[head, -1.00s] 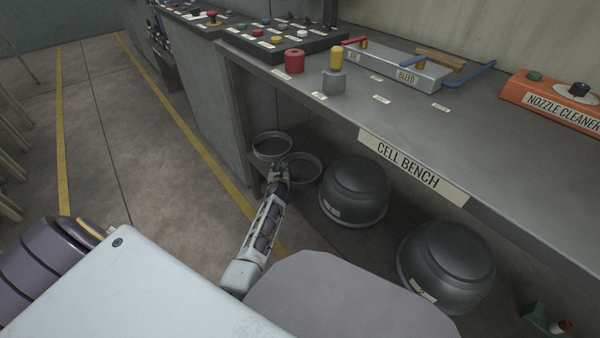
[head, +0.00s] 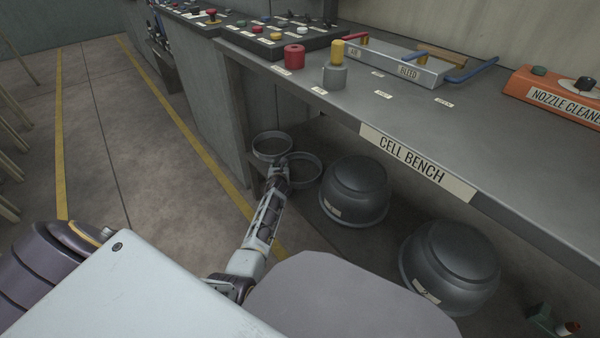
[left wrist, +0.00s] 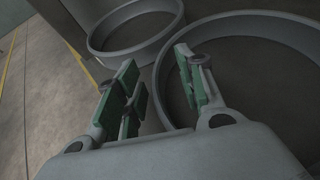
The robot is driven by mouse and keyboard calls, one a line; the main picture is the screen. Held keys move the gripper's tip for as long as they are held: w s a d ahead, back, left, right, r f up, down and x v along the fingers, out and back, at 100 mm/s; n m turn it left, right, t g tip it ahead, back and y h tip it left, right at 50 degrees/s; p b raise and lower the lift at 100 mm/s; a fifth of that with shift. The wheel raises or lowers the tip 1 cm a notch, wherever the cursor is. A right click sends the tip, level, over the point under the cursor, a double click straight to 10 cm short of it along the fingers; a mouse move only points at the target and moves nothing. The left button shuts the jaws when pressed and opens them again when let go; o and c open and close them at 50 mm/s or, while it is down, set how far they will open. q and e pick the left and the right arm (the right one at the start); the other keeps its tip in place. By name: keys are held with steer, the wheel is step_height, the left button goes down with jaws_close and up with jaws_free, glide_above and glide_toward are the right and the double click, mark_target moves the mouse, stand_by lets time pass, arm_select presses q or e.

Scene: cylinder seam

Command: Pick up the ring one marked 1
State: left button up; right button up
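Two grey open rings sit low under the left end of the bench. The left ring (head: 268,157) also shows at the top of the left wrist view (left wrist: 150,48). The right ring (head: 308,183) fills the upper right of that view (left wrist: 265,17). No mark 1 is readable on either ring. My left gripper (head: 280,164) is at the rings, partly covering where they meet. In the left wrist view its green-padded fingers (left wrist: 156,57) are apart, with the right ring's left wall seen between them. I cannot tell whether they touch it. My right gripper is not in view.
The cell bench (head: 400,125) overhangs on the right, with a red cylinder (head: 294,57) and a BLEED tray (head: 410,73) on top. Two dark domed pots (head: 354,190) (head: 450,265) stand beneath it.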

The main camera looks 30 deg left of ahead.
arm_select(q)
steer(key=shift+b+x, duration=0.45)
steer(key=shift+x, duration=0.5)
steer(key=shift+c, duration=0.3)
jaws_close()
